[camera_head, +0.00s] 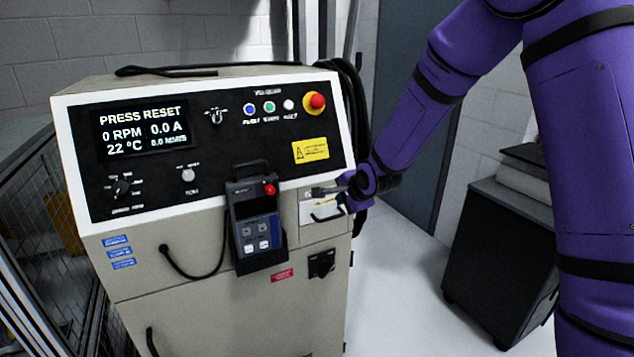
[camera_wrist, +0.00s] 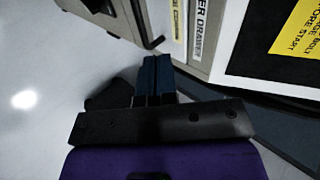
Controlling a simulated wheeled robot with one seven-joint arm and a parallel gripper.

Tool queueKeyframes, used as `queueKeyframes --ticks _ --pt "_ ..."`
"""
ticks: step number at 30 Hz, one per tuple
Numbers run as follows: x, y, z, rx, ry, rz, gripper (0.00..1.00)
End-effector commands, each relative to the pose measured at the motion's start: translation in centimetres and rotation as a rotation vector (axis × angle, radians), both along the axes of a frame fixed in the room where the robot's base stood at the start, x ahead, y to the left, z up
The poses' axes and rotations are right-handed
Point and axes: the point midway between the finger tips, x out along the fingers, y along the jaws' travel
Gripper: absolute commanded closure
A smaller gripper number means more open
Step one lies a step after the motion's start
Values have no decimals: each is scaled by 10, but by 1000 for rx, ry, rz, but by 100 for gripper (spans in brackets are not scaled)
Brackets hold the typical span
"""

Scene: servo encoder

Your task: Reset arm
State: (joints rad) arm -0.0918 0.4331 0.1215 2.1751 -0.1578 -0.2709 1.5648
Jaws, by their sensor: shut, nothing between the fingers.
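My purple arm reaches in from the upper right in the head view. My gripper (camera_head: 325,192) is in front of the small drawer (camera_head: 323,210) at the right of the cabinet (camera_head: 200,300). In the wrist view, the dark blue fingers of my gripper (camera_wrist: 156,65) are together and hold nothing. A drawer label and part of the cabinet front lie beyond the fingertips there. I cannot tell whether the fingertips touch the drawer. The cabinet's screen (camera_head: 143,132) reads PRESS RESET, 0 RPM, 0.0 A and 22 °C.
A hand pendant (camera_head: 256,222) hangs in a holder on the cabinet front. A red emergency button (camera_head: 316,101) is at the panel's upper right. A dark cart (camera_head: 505,245) stands right of the cabinet. Bare floor (camera_head: 410,260) lies between them. A mesh fence (camera_head: 35,225) is at left.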

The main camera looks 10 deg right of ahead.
Motion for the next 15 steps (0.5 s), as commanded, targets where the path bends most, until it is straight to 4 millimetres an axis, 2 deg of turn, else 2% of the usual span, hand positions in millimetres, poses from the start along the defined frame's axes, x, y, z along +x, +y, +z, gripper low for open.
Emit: queueKeyframes --ticks 5,9,15 --pt "-24 -21 48 -135 -9 69 100" --pt "-55 -40 86 -266 -2 147 100" --pt "-105 -66 133 -431 19 261 100"
